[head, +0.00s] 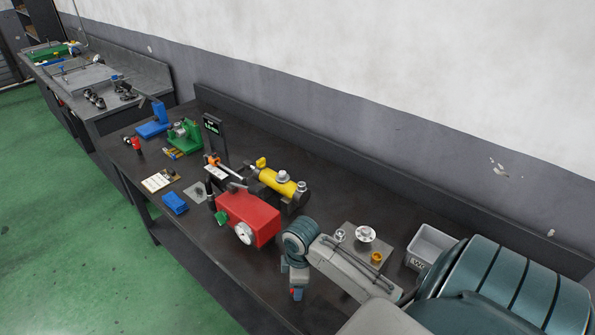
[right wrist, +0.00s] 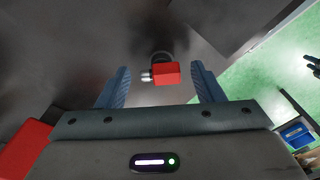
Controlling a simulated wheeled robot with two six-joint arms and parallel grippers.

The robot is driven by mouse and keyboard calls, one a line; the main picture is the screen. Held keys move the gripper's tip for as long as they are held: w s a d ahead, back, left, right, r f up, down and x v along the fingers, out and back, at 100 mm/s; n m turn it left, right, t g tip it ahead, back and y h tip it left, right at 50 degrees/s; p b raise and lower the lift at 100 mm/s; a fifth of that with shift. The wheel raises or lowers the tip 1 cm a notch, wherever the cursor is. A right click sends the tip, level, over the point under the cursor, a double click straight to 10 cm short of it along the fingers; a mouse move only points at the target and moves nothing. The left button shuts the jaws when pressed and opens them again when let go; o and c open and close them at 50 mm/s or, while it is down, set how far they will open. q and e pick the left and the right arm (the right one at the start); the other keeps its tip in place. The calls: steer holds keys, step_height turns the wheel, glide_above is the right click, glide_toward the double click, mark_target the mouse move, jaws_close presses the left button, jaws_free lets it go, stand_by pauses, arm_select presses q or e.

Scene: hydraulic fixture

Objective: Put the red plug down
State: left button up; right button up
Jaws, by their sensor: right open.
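The red plug (right wrist: 166,74) shows in the right wrist view as a small red block with silver prongs pointing left and a dark round part behind it. It appears to lie on the dark bench top (right wrist: 75,55). My right gripper (right wrist: 160,72) is open, its two blue fingers on either side of the plug with a visible gap to each. In the head view my right gripper (head: 296,291) points down near the bench's front edge, and a bit of red shows at its fingertips. My left gripper is not in view.
A red box (head: 250,217) with a round dial stands left of my right gripper, beside a yellow cylinder (head: 277,181). A metal plate (head: 352,237) with fittings and a grey bin (head: 427,246) are to the right. Green floor (head: 190,285) lies beyond the bench's front edge.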

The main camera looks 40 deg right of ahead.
step_height(320, 180, up, 13)
steer(key=p, duration=0.1)
steer(key=shift+s+d, duration=0.2)
steer(key=shift+f, duration=0.15)
